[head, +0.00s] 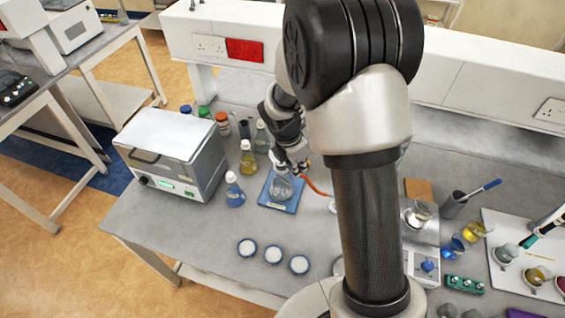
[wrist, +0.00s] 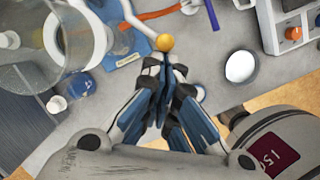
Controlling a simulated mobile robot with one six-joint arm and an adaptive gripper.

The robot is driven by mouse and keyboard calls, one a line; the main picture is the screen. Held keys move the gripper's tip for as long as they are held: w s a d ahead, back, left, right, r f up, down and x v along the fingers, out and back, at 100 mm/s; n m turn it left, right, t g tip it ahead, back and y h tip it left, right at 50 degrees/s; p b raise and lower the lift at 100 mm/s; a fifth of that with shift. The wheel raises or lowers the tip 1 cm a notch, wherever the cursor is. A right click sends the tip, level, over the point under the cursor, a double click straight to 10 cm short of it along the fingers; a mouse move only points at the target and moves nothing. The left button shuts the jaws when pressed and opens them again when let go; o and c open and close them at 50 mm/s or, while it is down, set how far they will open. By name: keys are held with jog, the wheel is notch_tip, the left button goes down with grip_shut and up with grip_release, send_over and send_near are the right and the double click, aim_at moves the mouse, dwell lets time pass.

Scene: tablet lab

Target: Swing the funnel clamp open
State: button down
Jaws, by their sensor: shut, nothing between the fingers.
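In the wrist view my gripper (wrist: 167,66) is shut and empty. An orange ball knob (wrist: 165,42) shows just beyond its fingertips, at the end of a pale rod (wrist: 138,20). The rod looks like the clamp's lever; whether the fingers touch the knob I cannot tell. A clear glass vessel with a white ring (wrist: 103,38) fills the upper left, probably the funnel and clamp. In the head view my gripper (head: 296,171) is above a flask (head: 280,190) on a blue mat (head: 283,208). My arm hides much of the clamp area there.
An orange tube (head: 316,187) runs right of the flask. A white-lidded bath (head: 172,140), a blue-liquid flask (head: 234,192) and capped bottles (head: 222,122) stand left. Several white-filled dishes (head: 272,254) lie in front. The bench's front left is clear.

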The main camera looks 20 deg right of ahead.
jog(key=d+n+p, duration=0.3)
jog(key=d+p, duration=0.3)
jog(key=d, duration=0.2)
jog(key=shift+d+n+t+p, duration=0.25)
jog(key=shift+n+t+p, duration=0.1)
jog(key=shift+n+t, duration=0.05)
jog(key=shift+w, duration=0.1)
